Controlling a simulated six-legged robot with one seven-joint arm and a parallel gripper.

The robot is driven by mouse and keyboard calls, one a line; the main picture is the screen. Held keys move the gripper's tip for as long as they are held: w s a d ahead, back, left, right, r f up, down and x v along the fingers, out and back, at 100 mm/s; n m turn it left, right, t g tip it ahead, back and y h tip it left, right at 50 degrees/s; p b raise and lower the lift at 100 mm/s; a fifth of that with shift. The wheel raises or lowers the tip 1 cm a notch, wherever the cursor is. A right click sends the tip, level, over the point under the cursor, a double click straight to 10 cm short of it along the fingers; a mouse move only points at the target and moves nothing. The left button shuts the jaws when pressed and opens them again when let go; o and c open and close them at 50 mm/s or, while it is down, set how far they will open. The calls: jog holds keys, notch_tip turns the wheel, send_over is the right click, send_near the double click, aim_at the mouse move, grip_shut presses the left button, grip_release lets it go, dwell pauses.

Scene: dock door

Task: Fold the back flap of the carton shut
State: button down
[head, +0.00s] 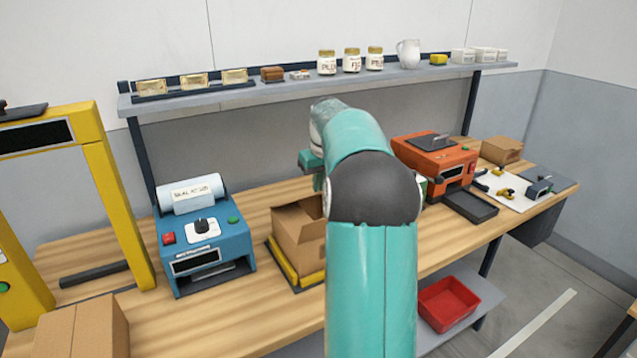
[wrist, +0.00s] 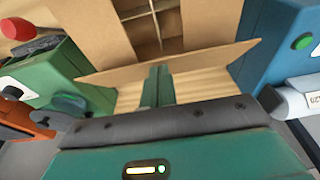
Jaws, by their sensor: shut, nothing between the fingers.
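The open brown carton (head: 297,238) stands on a yellow-edged base, its right part hidden behind my arm in the head view. The wrist view looks into the carton from its back side and shows dividers (wrist: 160,30) inside. The back flap (wrist: 212,58) spans the near side in that view, standing open and tilted outward. My gripper (wrist: 158,68) is shut and empty, its fingertips overlapping the middle of this flap; I cannot tell whether they touch it. In the head view my gripper (head: 318,182) is mostly hidden by my arm, above the carton's back.
A blue label machine (head: 205,240) stands left of the carton. A green machine (wrist: 45,65) stands on its other side, left in the wrist view. An orange machine (head: 435,160) is farther right. A shelf (head: 300,92) with jars runs behind.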

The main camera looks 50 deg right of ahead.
jog(key=s+a+f+t, duration=0.1)
jog(key=s+f, duration=0.2)
jog(key=f, duration=0.2)
dwell(0.8)
dwell(0.4)
